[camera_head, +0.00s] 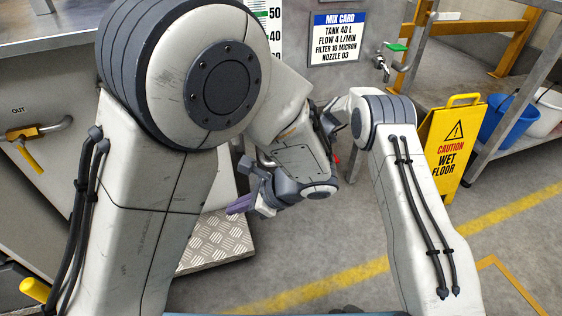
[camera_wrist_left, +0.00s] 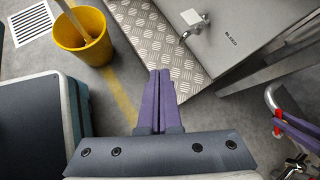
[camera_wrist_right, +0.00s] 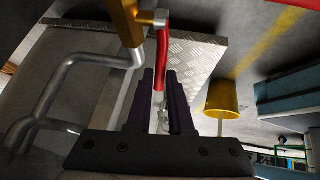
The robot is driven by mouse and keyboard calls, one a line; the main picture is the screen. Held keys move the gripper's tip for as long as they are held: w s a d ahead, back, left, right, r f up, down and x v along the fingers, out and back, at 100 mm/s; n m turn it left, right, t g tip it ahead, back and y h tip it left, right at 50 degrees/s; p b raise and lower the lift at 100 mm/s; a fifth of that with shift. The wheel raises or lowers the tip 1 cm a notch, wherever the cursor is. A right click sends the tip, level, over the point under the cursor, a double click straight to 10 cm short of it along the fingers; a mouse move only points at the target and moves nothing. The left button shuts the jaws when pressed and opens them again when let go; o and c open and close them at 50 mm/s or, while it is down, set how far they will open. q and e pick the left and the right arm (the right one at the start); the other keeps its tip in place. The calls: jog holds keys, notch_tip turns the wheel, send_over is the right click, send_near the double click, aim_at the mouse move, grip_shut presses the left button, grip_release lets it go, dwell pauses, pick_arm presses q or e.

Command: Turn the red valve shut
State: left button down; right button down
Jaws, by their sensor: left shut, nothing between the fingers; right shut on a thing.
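The red valve's lever (camera_wrist_right: 163,45) shows in the right wrist view, running from a brass valve body (camera_wrist_right: 127,22) on a grey pipe down between my right fingers. My right gripper (camera_wrist_right: 160,78) is shut on the lever near its free end. In the left wrist view the red lever (camera_wrist_left: 270,98) and my right gripper's purple fingers show at the right edge. My left gripper (camera_head: 238,205) is shut and empty, apart from the valve; its closed fingers show in the left wrist view (camera_wrist_left: 160,78).
A tread-plate step (camera_head: 215,242) lies below the cabinet. A yellow bucket (camera_wrist_left: 82,40) stands on the floor beyond it. A yellow wet-floor sign (camera_head: 452,150) stands right, near a shelf with a blue bucket (camera_head: 503,122). An OUT valve (camera_head: 35,132) with a yellow lever is far left.

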pick_arm(q)
jog(key=w+d+f+m+t+h, duration=0.1)
jog(key=w+d+f+m+t, duration=0.5)
jog(key=w+f+m, duration=0.3)
jog(key=w+d+f+m+t+h, duration=0.2)
jog(key=w+d+f+m+t, duration=0.35)
jog(key=w+f+m, duration=0.35)
jog(key=shift+m+t+y, duration=0.3)
jog(key=shift+m+t, duration=0.15)
jog(key=shift+m, duration=0.15)
jog(key=w+r, duration=0.1)
jog(key=w, duration=0.1)
jog(key=w+a+r, duration=0.1)
jog(key=w, duration=0.1)
jog(key=w+a, duration=0.1)
jog(key=w, duration=0.1)
jog(key=shift+w+r, duration=0.35)
jog(key=shift+r, duration=0.05)
pick_arm(e)
jog(key=shift+f, duration=0.1)
pick_arm(q)
jog(key=shift+d+r, duration=0.3)
jog(key=shift+r, duration=0.1)
